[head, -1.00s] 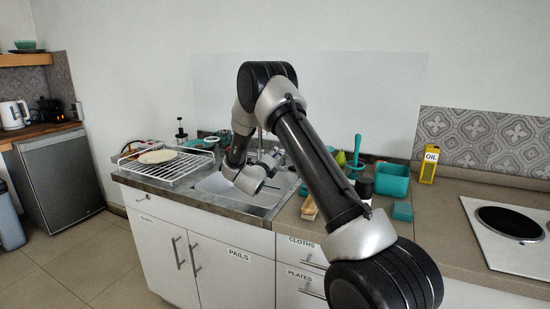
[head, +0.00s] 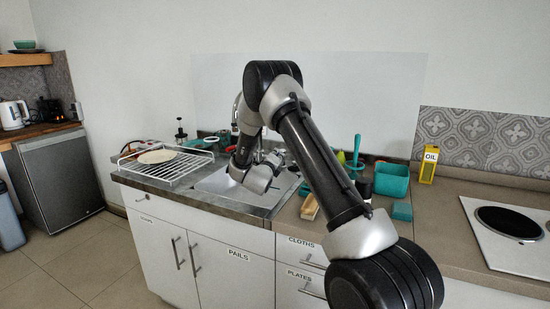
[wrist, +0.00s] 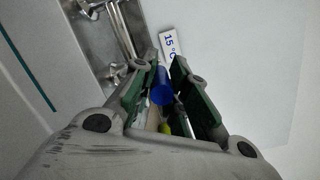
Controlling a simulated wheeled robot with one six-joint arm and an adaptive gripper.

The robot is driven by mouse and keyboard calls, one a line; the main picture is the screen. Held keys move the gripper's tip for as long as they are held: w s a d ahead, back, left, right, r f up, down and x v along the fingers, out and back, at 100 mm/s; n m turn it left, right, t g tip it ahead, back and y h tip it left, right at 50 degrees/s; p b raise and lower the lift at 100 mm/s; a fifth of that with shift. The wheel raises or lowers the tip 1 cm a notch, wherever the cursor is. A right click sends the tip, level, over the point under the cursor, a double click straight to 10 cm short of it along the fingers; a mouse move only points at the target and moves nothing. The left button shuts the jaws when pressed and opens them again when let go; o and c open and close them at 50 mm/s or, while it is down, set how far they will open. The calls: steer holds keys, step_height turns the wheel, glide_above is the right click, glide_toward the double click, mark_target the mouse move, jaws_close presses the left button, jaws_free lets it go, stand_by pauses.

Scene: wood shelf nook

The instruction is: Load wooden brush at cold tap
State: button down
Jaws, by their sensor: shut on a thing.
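In the wrist view my gripper (wrist: 168,92) has its two green-padded fingers closed around a blue round-ended piece (wrist: 162,93), which looks like the cold tap's handle. A label reading 15°C (wrist: 169,46) is just beyond it. A metal tap spout (wrist: 122,28) runs along the upper left. In the head view my gripper (head: 272,160) is over the back of the sink, its fingertips partly hidden by my wrist. A small wooden piece (head: 309,208), perhaps the wooden brush, lies on the counter right of the sink, apart from the gripper; its bristles cannot be made out.
The sink (head: 225,182) lies below my wrist. A wire rack (head: 168,166) with a pale round item stands left. A green container (head: 391,180), a green sponge-like block (head: 402,211) and a yellow oil box (head: 429,165) are right, before the hob (head: 510,223).

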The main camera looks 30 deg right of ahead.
steer(key=shift+s+d+n+t+y, duration=0.2)
steer(key=shift+n+t+y, duration=0.3)
steer(key=shift+y, duration=0.1)
steer(key=shift+s+d+n+t+y, duration=0.2)
steer(key=shift+n+t+y, duration=0.2)
steer(key=shift+n+y, duration=0.15)
steer(key=c, duration=1.4)
jaws_free()
steer(key=v, duration=1.2)
steer(key=shift+r, duration=0.1)
